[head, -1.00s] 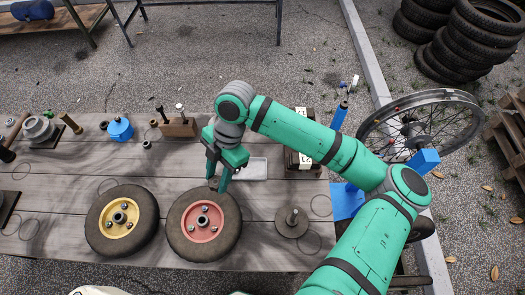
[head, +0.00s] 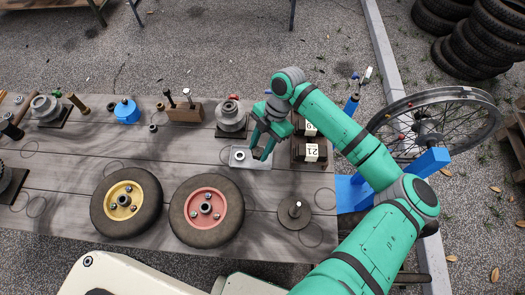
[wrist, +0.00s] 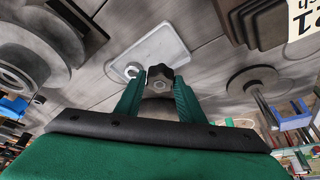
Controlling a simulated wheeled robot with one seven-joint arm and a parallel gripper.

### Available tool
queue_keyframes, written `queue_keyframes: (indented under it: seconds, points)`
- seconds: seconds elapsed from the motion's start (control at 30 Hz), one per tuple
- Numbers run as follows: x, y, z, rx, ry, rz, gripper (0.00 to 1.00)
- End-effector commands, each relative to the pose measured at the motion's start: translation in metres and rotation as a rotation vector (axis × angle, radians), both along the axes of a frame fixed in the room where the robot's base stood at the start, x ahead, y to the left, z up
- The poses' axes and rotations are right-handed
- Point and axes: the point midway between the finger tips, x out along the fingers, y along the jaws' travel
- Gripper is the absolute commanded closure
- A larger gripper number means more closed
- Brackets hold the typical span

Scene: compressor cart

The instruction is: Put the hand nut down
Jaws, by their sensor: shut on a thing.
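The hand nut (wrist: 160,78), a dark lobed knob with a pale metal centre, is between my gripper's fingertips in the wrist view. My gripper (wrist: 158,88) is shut on it. In the head view my gripper (head: 262,150) points down at the pale grey tray (head: 262,164), and the nut is not clear behind the fingers. The tray also shows in the wrist view (wrist: 165,48), just beyond the nut. A small round metal piece (head: 240,155) lies at the tray's left end. I cannot tell the nut's exact height above the tray.
A red-hubbed wheel (head: 207,238) and a yellow-hubbed wheel (head: 125,235) lie in front on the wooden table (head: 60,185). A disc with a post (head: 295,212) is at front right.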

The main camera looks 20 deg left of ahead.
Motion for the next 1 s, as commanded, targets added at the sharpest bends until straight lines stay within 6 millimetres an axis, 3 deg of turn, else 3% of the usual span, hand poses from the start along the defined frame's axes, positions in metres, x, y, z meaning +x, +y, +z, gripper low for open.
queue_keyframes:
  seconds: [0.27,0.5,0.87,0.9,1.0]
  points:
    - [0.011,-0.006,-0.015,0.0,0.0,-0.001,0.9]
    - [0.011,-0.005,-0.045,0.0,0.001,0.001,0.9]
    - [0.011,-0.005,-0.048,0.001,0.001,0.001,0.9]
    - [0.011,-0.005,-0.048,0.001,0.0,0.002,0.6]
    - [0.011,-0.005,-0.048,0.001,0.0,0.002,0.57]
